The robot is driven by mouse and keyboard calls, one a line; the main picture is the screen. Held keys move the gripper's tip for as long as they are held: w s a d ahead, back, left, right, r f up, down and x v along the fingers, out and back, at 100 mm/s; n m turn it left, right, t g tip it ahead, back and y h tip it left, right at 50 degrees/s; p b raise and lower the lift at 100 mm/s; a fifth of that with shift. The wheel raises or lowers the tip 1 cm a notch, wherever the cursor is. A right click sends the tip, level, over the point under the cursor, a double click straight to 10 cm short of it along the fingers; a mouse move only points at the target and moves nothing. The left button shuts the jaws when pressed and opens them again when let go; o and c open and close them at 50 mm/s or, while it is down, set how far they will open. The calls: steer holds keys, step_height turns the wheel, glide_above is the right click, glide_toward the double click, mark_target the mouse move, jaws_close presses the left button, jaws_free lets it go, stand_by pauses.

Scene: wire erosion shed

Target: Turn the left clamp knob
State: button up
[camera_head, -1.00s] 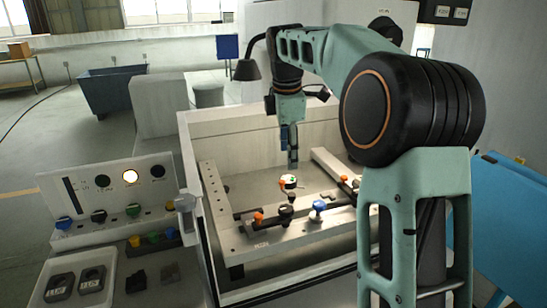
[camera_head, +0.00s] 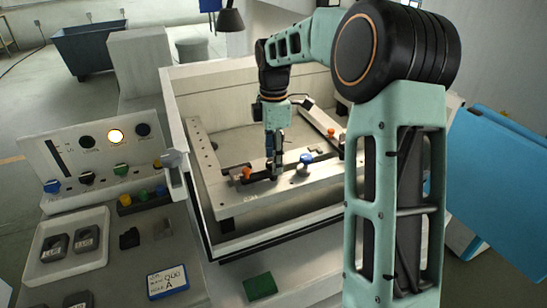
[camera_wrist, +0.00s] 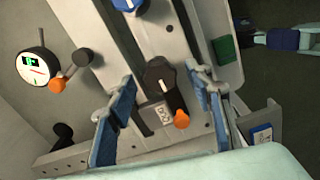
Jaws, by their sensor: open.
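The left clamp's black knob (camera_wrist: 160,78) has a pale mark on top and shows in the wrist view between the fingers of my gripper (camera_wrist: 162,86). The open fingers stand one on each side of it; I cannot tell whether they touch it. In the head view my gripper (camera_head: 273,168) points down at the left clamp on the front rail, hiding most of the knob. An orange knob (camera_wrist: 181,119) sits on the same clamp, also seen in the head view (camera_head: 247,174).
A blue knob (camera_head: 306,158) stands to the right on the front rail (camera_head: 225,203). A round dial gauge (camera_wrist: 38,65) is beside the rail in the wrist view. Tank walls (camera_head: 182,150) surround the fixture. A control panel (camera_head: 92,157) stands left, with a parts tray (camera_head: 50,230) before it.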

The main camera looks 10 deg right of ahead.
steer(key=shift+f, duration=0.1)
steer(key=c, duration=1.1)
steer(key=shift+c, duration=0.2)
steer(key=shift+m, duration=0.3)
steer(key=m+p, duration=0.1)
steer(key=m, duration=0.2)
steer(key=shift+m, duration=0.3)
steer(key=m+p, duration=0.1)
steer(key=m, duration=0.3)
steer(key=shift+m, duration=0.3)
steer(key=m, duration=0.6)
steer(key=shift+p, duration=0.4)
steer(key=m, duration=0.6)
steer(key=shift+m+p, duration=0.3)
steer(key=shift+m, duration=0.1)
steer(key=shift+w, duration=0.1)
